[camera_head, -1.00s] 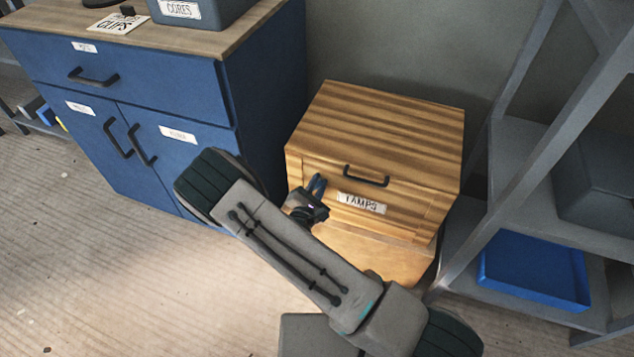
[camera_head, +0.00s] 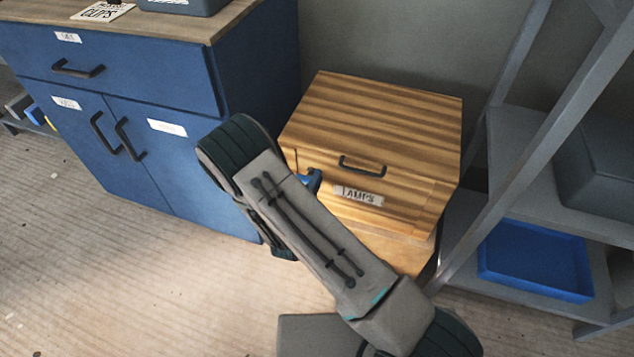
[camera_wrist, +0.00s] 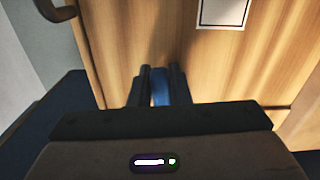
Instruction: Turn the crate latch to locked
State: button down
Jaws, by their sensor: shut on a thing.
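The wooden crate (camera_head: 372,112) stands on a low wooden base (camera_head: 395,250), its front bearing a dark handle (camera_head: 362,168) and a white label (camera_head: 359,195). The blue latch (camera_head: 313,180) shows as a small patch at the front's left side, mostly behind my arm. In the wrist view my gripper (camera_wrist: 160,71) is shut on the blue latch (camera_wrist: 160,90), with a dark finger on each side of it, against the wooden front. The latch's full shape and its lock position are hidden.
A blue cabinet (camera_head: 150,182) with drawer and doors stands left of the crate. A grey rack (camera_head: 512,212) with a blue tray (camera_head: 535,262) stands close on the right. A wall is behind. Bare floor (camera_head: 100,285) lies in front of the cabinet.

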jog(key=shift+a+f+m, duration=0.1)
jog(key=shift+a+m, duration=0.3)
jog(key=shift+a, duration=0.15)
jog(key=c, duration=1.4)
grip_release()
jog(key=shift+o, duration=0.2)
jog(key=shift+a, duration=0.15)
jog(key=shift+d, duration=0.3)
jog(key=p+v, duration=0.1)
jog(key=v, duration=1.2)
jog(key=shift+s, duration=0.4)
jog(key=shift+a, duration=0.1)
